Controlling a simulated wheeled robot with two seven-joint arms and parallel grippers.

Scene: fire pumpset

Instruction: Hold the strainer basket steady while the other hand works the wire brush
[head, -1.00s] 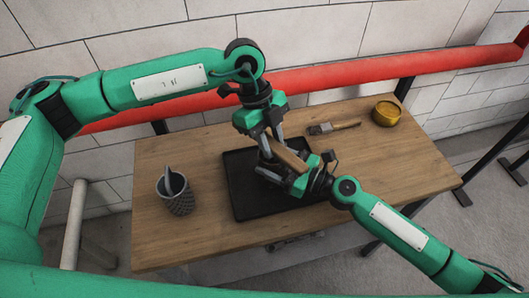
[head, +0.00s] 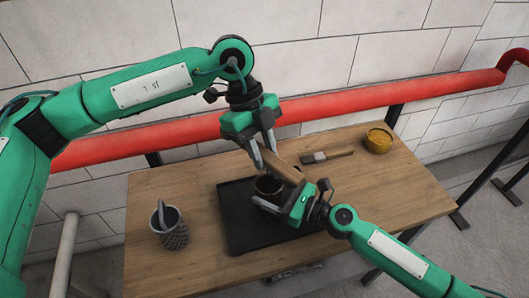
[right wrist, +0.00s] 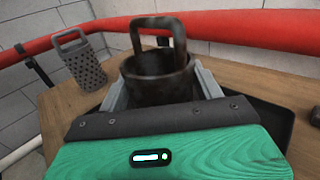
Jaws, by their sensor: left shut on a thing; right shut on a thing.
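A dark, rusty strainer basket (head: 268,187) with a loop handle is held over the black tray; it fills the middle of the right wrist view (right wrist: 158,82). My right gripper (head: 274,194) is shut on it, one finger on each side of its wall. The basket looks upright; its inside and base are mostly hidden. My left gripper (head: 265,152) is shut on the wire brush (head: 287,168), whose wooden body slants down to the right above the basket. The bristles are hidden, and I cannot tell whether they touch the basket.
The black tray (head: 237,228) lies mid-table. A grey perforated basket (head: 172,232) stands left on the wooden table (head: 390,200). A wooden-handled brush (head: 330,155) and a yellow bowl (head: 378,140) are at back right. A red pipe (head: 350,103) runs behind. The right table area is clear.

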